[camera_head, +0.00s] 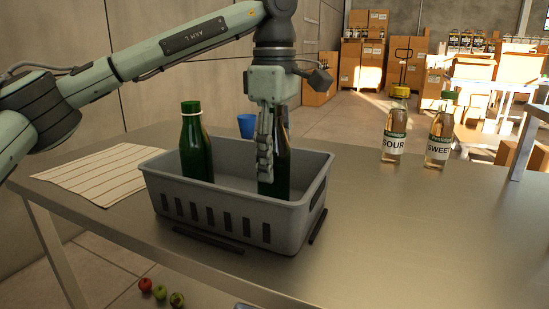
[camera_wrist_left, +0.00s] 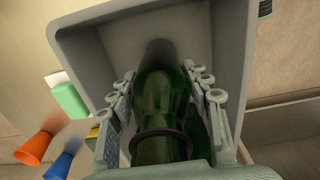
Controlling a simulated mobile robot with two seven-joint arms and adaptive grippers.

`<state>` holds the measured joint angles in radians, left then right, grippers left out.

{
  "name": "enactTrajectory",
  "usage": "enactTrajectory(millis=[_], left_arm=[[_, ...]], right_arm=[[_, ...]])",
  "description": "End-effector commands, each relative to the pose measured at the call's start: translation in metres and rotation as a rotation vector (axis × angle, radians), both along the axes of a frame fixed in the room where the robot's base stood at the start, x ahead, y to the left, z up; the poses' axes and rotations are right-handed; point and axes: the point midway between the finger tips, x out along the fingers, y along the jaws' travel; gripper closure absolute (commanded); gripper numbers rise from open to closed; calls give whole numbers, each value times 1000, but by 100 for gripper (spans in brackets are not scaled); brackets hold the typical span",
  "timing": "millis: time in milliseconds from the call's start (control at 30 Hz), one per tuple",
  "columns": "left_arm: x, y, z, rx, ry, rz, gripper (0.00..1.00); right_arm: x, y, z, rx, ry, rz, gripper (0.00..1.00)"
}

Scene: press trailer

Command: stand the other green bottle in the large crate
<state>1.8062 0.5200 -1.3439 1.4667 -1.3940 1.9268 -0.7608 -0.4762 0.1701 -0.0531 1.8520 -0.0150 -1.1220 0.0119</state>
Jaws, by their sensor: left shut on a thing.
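The large grey crate (camera_head: 215,218) stands on the metal table. One green bottle (camera_head: 195,145) stands upright in its left part. My left gripper (camera_head: 266,165) is over the right part of the crate, pointing down, shut on the other green bottle (camera_head: 281,170). That bottle is upright, with its lower part inside the crate walls; its base is hidden by the front wall, so I cannot tell if it touches the floor. In the left wrist view the held bottle (camera_wrist_left: 160,110) lies between the two fingers, with the crate rim (camera_wrist_left: 82,25) around it. My right gripper is not in view.
A striped cloth (camera_head: 95,173) lies left of the crate. A blue cup (camera_head: 246,125) stands behind it. Two labelled bottles, SOUR (camera_head: 394,130) and SWEET (camera_head: 439,135), stand to the right. The table's front right is clear.

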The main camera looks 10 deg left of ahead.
Motion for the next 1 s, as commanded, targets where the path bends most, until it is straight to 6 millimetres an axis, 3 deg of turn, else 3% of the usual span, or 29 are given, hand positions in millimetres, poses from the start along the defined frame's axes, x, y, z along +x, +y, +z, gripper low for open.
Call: enactTrajectory(millis=[167,200,367,733,1000], left_arm=[[0,0,-2,0,0,0,90],[0,0,-3,0,0,0,50],[0,0,-3,0,0,0,31],[0,0,3,0,-1,1,31],[1,-1,47,0,-2,1,31]], right_arm=[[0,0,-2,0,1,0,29],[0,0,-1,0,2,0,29],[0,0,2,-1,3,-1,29],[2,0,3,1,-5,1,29],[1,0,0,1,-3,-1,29]])
